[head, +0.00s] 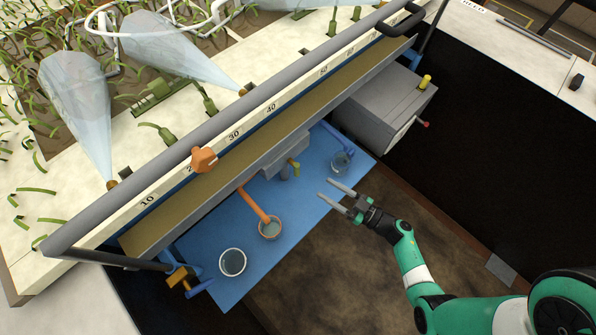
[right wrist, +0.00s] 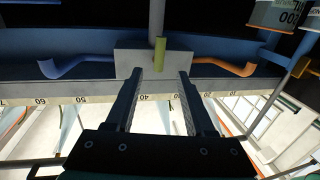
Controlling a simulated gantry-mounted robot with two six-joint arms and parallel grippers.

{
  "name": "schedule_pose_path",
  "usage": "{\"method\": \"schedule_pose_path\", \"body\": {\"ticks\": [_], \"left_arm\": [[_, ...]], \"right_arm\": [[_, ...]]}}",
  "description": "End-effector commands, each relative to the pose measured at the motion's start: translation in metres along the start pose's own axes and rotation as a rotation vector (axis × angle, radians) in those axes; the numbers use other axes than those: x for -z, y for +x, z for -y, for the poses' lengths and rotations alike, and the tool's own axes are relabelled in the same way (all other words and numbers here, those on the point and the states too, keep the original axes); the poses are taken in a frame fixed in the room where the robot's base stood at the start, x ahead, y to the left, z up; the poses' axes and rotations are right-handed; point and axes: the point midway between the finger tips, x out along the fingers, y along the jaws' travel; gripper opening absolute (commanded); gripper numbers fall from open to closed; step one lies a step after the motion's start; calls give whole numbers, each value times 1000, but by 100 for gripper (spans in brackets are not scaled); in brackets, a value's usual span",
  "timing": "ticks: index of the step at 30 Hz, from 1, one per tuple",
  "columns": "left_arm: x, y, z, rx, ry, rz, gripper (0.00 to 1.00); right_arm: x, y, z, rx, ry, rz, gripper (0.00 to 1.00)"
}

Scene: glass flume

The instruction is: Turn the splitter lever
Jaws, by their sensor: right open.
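The splitter is a grey box (head: 275,158) under the flume channel, with an orange spout (head: 254,204) and a blue spout (head: 338,138). Its lever is a short yellow-green bar (head: 295,166) on the near face. In the right wrist view the lever (right wrist: 160,54) stands just beyond and between the fingertips, in front of the splitter box (right wrist: 143,64). My left gripper is out of view.
Several cups stand on the blue mat (head: 290,222): a white-rimmed one (head: 232,262), one under the orange spout (head: 270,228), and one by the blue spout (head: 341,161). A grey box (head: 383,104) with yellow and red knobs is at right. The flume rail (head: 215,143) runs above.

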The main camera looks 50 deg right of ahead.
Motion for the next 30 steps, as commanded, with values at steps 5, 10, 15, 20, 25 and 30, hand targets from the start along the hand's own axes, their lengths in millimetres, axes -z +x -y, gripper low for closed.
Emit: {"method": "schedule_pose_path", "body": {"ticks": [5, 10, 15, 20, 25, 30], "left_arm": [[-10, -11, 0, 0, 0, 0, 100], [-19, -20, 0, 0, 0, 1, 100], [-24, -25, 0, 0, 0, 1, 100], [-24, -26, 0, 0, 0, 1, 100], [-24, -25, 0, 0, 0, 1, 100], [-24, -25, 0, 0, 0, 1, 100]], "right_arm": [[-3, 37, 2, 9, -5, -4, 54], [-3, 75, 2, 6, -3, -4, 54], [-1, 99, 0, 2, -3, -3, 54], [0, 106, 0, 0, -1, -2, 54], [1, 105, 0, -1, -1, -2, 54], [1, 105, 0, -1, -2, -2, 25]]}}
